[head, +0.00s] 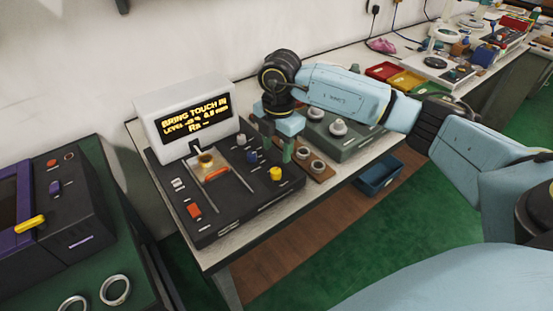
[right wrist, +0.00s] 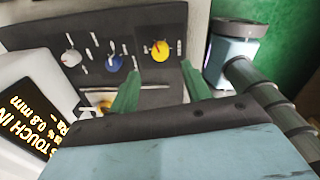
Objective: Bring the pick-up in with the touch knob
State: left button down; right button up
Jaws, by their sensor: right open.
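The black tester (head: 225,205) stands on the bench. Its lit display (head: 196,115) reads "BRING TOUCH IN", with a level and a distance in mm, and "Ra --". A small dark pick-up arm (head: 196,149) reaches down by a pale lit piece (head: 206,161) on the stage. A grey knob (head: 240,139), a blue knob (head: 251,157) and a yellow knob (head: 276,173) line its right side; their labels are too small to read. My right gripper (head: 278,141) is open and empty near these knobs. The right wrist view shows its green fingers (right wrist: 162,85) apart, below the yellow knob (right wrist: 160,49). My left gripper is out of view.
A brown ring holder (head: 318,170) and a green-grey box (head: 338,142) stand close to the right. A red switch (head: 194,210) sits at the tester's front left. Metal rings (head: 116,290) lie on a green surface at lower left. A blue bin (head: 378,174) is below the bench.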

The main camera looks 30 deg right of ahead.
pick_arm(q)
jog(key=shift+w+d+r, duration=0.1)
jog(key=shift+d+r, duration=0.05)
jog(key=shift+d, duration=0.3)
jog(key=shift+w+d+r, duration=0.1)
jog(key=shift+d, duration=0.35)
pick_arm(e)
notch_tip(320, 180, up, 6)
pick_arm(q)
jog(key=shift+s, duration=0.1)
pick_arm(e)
jog(key=shift+s, duration=0.1)
